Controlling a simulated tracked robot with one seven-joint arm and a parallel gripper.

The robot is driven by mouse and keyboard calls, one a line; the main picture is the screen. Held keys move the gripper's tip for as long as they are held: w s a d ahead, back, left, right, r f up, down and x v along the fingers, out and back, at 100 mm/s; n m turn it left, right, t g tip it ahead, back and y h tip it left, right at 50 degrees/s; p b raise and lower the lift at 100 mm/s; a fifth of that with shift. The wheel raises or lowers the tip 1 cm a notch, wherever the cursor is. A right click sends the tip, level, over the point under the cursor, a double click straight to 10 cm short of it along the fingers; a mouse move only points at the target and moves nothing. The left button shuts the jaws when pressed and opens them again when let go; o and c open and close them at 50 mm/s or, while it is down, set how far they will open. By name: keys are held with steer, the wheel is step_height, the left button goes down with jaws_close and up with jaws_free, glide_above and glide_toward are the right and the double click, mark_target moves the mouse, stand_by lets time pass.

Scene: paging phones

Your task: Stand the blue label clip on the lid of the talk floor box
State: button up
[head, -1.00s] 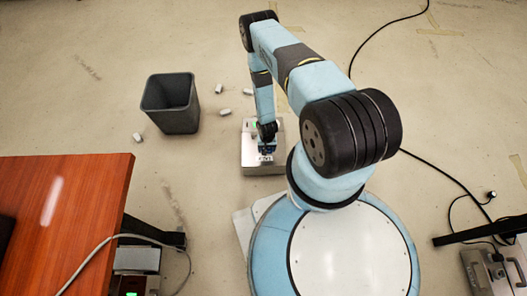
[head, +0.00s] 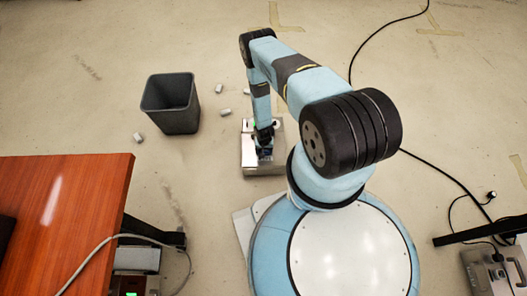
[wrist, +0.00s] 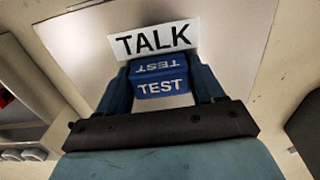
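The talk floor box (head: 262,170) is a metal box on the floor in the middle of the head view. A white plate reading TALK (wrist: 153,38) shows on its pale lid in the wrist view. The blue label clip (wrist: 160,80) bears the word TEST on two faces. It sits between the two fingers of my gripper (wrist: 160,85), which appear to press on its sides. In the head view my gripper (head: 264,150) points down over the box. The clip's lower edge is hidden, so I cannot tell whether it touches the lid.
A dark bin (head: 171,103) stands left of the box, with several small pale pieces (head: 226,112) on the floor around it. A red-brown desk (head: 70,205) fills the lower left. Another metal box (head: 485,272) is at the lower right. Black cables (head: 440,172) cross the floor.

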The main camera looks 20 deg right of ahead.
steer(key=o, duration=0.5)
steer(key=shift+c, duration=0.2)
step_height(320, 180, up, 12)
stand_by(0.4)
steer(key=shift+r, duration=0.1)
